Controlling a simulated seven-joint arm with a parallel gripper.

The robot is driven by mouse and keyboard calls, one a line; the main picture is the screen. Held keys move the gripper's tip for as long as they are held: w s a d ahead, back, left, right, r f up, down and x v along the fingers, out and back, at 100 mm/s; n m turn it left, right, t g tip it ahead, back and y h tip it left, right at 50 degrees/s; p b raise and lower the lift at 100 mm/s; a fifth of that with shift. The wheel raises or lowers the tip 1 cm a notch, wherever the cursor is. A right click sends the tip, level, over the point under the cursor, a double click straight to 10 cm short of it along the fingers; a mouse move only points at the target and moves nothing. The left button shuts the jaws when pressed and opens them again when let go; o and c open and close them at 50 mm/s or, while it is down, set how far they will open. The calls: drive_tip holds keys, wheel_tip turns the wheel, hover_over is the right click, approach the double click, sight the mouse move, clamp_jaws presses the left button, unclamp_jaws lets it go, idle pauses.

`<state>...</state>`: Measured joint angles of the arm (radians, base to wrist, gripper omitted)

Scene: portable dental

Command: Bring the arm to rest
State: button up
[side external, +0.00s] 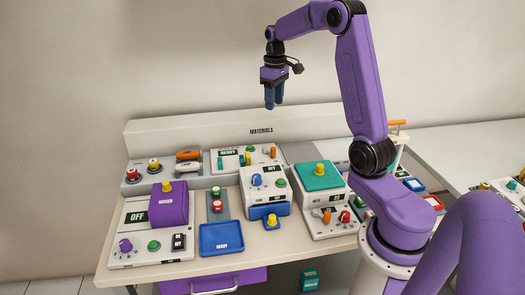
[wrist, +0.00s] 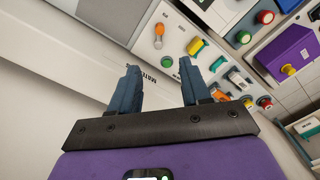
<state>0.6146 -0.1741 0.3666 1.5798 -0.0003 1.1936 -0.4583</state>
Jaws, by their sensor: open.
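My gripper (side external: 274,97) hangs from my raised purple arm, fingers pointing down, high above the back of the workbench in the side external view. It is clear of everything. In the wrist view my gripper (wrist: 160,82) shows two blue-grey fingers spread apart with nothing between them. My arm is bent at the elbow, well above the bench.
The workbench (side external: 205,262) carries a purple box (side external: 168,208), a blue tray (side external: 221,237), a teal-topped box (side external: 319,176) and several panels with knobs. A back panel (side external: 215,132) labelled MATERIALS runs behind them. The air around my gripper is free.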

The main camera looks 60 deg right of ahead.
drive_tip(key=s+a+n, duration=0.3)
drive_tip(key=s+a, duration=0.1)
drive_tip(key=a, duration=0.8)
drive_tip(key=s+a+n, duration=0.3)
drive_tip(key=s+a, duration=0.2)
drive_tip(key=a, duration=0.7)
drive_tip(key=s+a+f+n, duration=0.2)
drive_tip(key=s+n, duration=0.1)
drive_tip(key=s, duration=0.7)
drive_tip(key=s+a+f+n, duration=0.2)
drive_tip(key=s+a+n, duration=0.1)
drive_tip(key=s, duration=0.8)
drive_tip(key=shift+a, duration=0.3)
